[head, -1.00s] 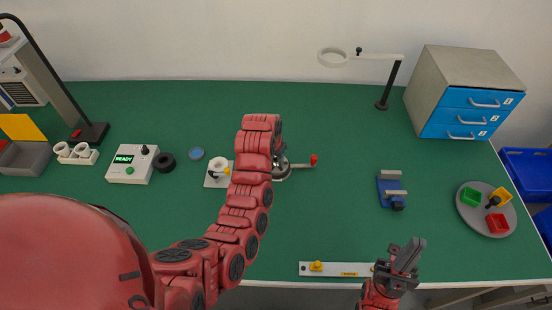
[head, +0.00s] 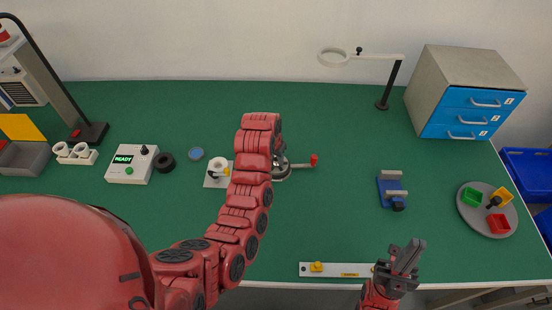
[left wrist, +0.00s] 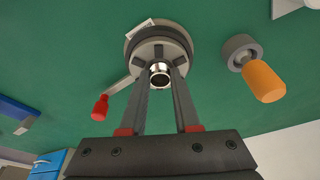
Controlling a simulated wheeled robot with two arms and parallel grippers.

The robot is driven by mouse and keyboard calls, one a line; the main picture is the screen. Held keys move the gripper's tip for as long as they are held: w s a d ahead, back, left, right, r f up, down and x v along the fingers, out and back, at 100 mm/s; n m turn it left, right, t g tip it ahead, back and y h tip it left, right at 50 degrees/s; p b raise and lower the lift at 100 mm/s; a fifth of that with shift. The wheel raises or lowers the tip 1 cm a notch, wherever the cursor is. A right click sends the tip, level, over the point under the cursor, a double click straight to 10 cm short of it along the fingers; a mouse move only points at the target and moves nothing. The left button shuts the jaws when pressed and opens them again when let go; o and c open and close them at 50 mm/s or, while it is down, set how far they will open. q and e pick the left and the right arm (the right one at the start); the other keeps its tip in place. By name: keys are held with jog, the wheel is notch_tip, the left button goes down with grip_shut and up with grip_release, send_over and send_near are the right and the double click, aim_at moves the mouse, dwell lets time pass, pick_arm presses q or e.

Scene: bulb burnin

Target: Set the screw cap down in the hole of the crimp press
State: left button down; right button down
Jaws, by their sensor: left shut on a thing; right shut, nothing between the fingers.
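The screw cap (left wrist: 160,70) is a small shiny metal ring with a dark opening. My left gripper (left wrist: 161,80) is shut on it, with one finger on each side. In the left wrist view the cap appears in front of the middle of the crimp press (left wrist: 133,47), a round grey device with a lever ending in a red knob (left wrist: 100,106). The hole is hidden behind the cap and fingers; I cannot tell whether they touch. In the head view my arm covers much of the press (head: 283,170). My right gripper (head: 406,258) is shut and empty near the front edge.
Left of the press is a white plate with a pale ring (head: 218,163) and a yellow-orange piece. A blue fixture (head: 391,191) and a grey round tray (head: 480,222) are at the right. A white strip (head: 338,269) lies at the front edge. Green table between is clear.

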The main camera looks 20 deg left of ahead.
pick_arm(q)
jog(key=c, duration=0.6)
grip_release()
jog(key=shift+o, duration=0.2)
jog(key=shift+r, duration=0.1)
jog(key=shift+r, duration=0.25)
jog(key=v, duration=0.3)
jog(key=p+v, duration=1)
jog(key=v, duration=0.3)
jog(key=shift+s+r, duration=0.25)
jog(key=shift+r, duration=0.1)
